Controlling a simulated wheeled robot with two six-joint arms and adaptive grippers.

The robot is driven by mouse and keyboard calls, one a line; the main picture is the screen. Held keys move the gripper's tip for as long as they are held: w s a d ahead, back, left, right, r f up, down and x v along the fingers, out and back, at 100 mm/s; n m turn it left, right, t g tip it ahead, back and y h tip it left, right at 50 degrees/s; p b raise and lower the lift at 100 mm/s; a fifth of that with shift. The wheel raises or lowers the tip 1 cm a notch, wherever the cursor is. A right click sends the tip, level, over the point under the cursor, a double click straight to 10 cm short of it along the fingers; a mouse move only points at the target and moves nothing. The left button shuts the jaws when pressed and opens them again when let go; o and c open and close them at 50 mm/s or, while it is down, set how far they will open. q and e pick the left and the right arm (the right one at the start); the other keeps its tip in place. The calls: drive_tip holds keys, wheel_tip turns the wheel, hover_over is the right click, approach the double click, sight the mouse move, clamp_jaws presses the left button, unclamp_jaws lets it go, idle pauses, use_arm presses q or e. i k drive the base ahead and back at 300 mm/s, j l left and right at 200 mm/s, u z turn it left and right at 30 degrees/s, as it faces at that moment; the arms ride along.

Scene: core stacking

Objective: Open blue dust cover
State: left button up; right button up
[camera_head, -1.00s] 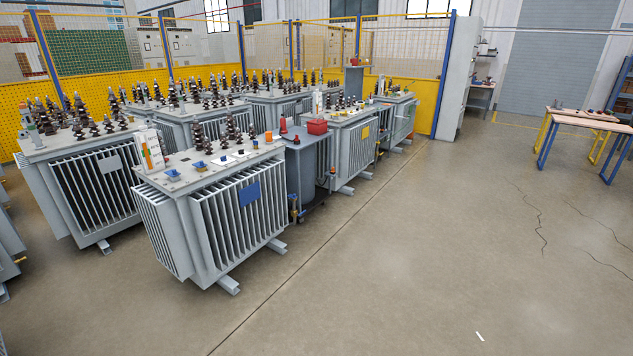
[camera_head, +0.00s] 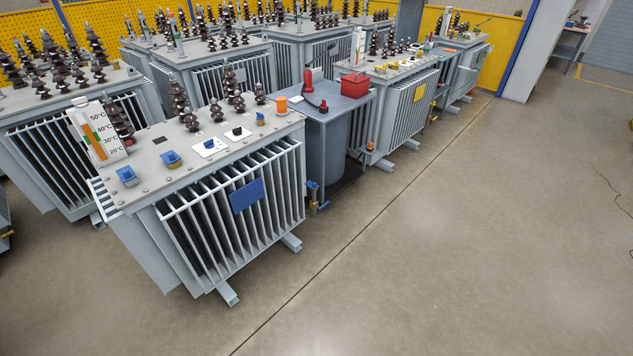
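Two small blue pieces, a front-left one (camera_head: 128,177) and one beside it (camera_head: 171,160), sit on the flat grey top of the nearest transformer (camera_head: 190,143). A smaller blue piece (camera_head: 261,119) is near the top's far right end. A flat blue plate (camera_head: 247,194) is on the finned side. I cannot tell which of these is the dust cover, or whether any cover is open or shut. Neither of my grippers is in view.
A thermometer board (camera_head: 98,135) and several dark insulators stand on the same top, with an orange cylinder (camera_head: 281,104). A grey tank (camera_head: 325,140) with a red box (camera_head: 354,85) stands right beside it. Other transformers crowd behind. The floor (camera_head: 450,240) at right is clear.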

sight(313, 185)
drive_tip(key=u, duration=0.25)
drive_tip(key=i+l+u, duration=0.7)
drive_tip(key=l+u, duration=0.15)
drive_tip(key=i+l+u, duration=0.25)
drive_tip(key=l, duration=0.25)
drive_tip(key=i+l, duration=0.15)
drive_tip(key=l, duration=0.3)
drive_tip(key=i+l, duration=0.1)
drive_tip(key=l, duration=0.35)
drive_tip(key=i+l, duration=0.15)
drive_tip(key=l, duration=0.3)
drive_tip(key=i+l+u, duration=0.1)
drive_tip(key=l, duration=0.35)
